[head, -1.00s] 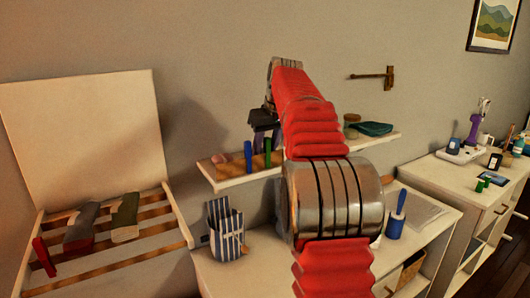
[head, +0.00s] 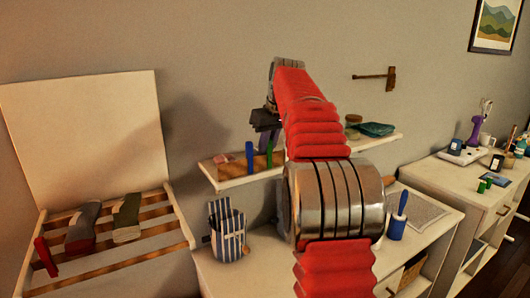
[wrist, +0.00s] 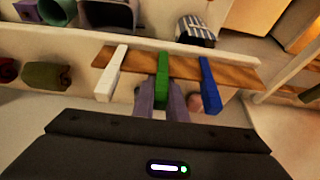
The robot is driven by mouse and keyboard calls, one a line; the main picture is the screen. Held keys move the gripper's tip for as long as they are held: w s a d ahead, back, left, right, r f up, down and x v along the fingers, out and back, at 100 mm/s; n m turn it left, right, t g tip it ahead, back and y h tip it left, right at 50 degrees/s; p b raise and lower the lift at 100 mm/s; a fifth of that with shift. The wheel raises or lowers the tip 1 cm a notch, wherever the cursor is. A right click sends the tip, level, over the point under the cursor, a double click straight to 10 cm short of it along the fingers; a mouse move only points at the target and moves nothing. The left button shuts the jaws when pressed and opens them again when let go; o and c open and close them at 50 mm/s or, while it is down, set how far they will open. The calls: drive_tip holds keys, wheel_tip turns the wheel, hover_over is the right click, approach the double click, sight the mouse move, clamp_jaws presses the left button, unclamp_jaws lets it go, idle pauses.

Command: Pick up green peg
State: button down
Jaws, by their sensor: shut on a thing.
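The green peg (head: 269,154) stands up from the wooden strip on the wall shelf, next to the blue peg (head: 249,157). In the wrist view the green peg (wrist: 162,82) sits between a white peg (wrist: 112,75) and the blue peg (wrist: 209,86). My gripper (wrist: 162,108) is shut on the green peg, with a finger on each side of its near end. The far end of the peg reaches the wooden strip (wrist: 185,68).
The wall shelf (head: 228,180) also bears a teal cloth (head: 377,129) and a jar. A striped holder (head: 228,232) stands on the desk below. A slatted rack (head: 110,258) with rolled cloths is at the left. The white and blue pegs flank my gripper closely.

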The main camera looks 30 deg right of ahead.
wheel_tip(320, 180, up, 9)
drive_tip(key=shift+w, duration=0.15)
idle(0.7)
drive_tip(key=shift+s+a+r, duration=0.1)
drive_tip(key=shift+s+r, duration=0.15)
drive_tip(key=shift+r, duration=0.05)
idle(1.2)
drive_tip(key=shift+s, duration=0.15)
